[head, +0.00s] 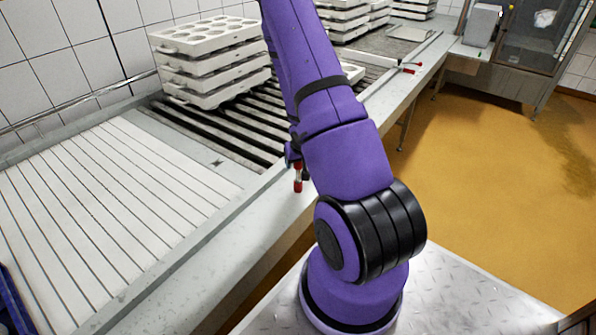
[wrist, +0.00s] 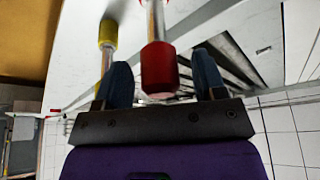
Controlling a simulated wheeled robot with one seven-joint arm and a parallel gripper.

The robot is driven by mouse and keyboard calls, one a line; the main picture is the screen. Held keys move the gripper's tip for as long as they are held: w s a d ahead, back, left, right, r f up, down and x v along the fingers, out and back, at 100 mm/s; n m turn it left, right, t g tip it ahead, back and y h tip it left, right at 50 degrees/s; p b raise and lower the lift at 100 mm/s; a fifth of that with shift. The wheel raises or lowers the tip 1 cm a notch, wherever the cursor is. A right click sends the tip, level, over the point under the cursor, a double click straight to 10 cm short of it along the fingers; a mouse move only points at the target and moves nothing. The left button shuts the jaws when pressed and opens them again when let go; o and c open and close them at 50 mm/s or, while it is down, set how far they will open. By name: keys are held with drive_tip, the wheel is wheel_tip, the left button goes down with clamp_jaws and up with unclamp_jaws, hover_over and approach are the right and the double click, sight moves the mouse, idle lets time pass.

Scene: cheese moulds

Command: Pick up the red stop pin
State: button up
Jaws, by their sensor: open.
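The red stop pin shows in the wrist view as a red knob (wrist: 158,72) on a metal shaft. It lies between the two dark fingers of my gripper (wrist: 161,62), which are apart, with visible gaps on both sides of the knob. In the head view a red pin (head: 298,185) with a metal middle shows at the near edge of the conveyor bench, beside my arm. My gripper is mostly hidden behind my purple arm there; only a small dark part shows near the pin.
A yellow-knobbed pin (wrist: 107,35) stands close to the left finger in the wrist view. Stacked white moulds (head: 213,65) stand on the dark roller conveyor (head: 215,135). Another red-tipped fitting (head: 410,67) is farther along the bench edge. The ochre floor (head: 490,180) at right is open.

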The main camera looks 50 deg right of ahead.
drive_tip(key=shift+x, duration=0.95)
drive_tip(key=c, duration=1.1)
drive_tip(key=shift+c, duration=0.2)
drive_tip(key=shift+r, duration=0.2)
